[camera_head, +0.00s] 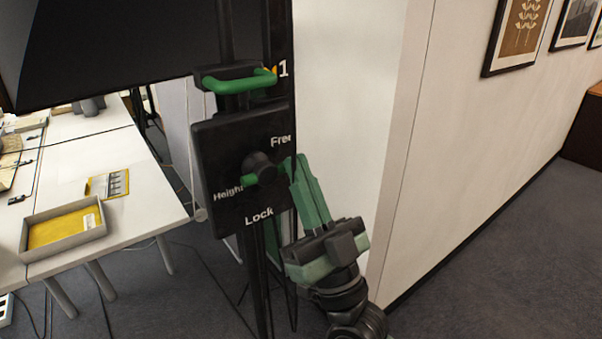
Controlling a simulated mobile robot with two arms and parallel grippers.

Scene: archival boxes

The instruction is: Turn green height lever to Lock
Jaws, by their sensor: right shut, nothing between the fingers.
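The black panel (220,150) on the stand carries the words Height, Free at upper right and Lock at the bottom. The height lever (250,180) has a round black hub in the middle of the panel. A short green part shows at the hub's lower left, near the word Height. My right gripper (292,168) reaches up from the lower right. Its green fingers are shut and empty, with their tips at the right edge of the panel beside the hub. I cannot tell whether they touch the lever. My left gripper is not in view.
A white table (130,200) with a grey tray (64,230) stands at left. A wall corner (400,150) stands close behind my right arm. Grey floor lies open at right.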

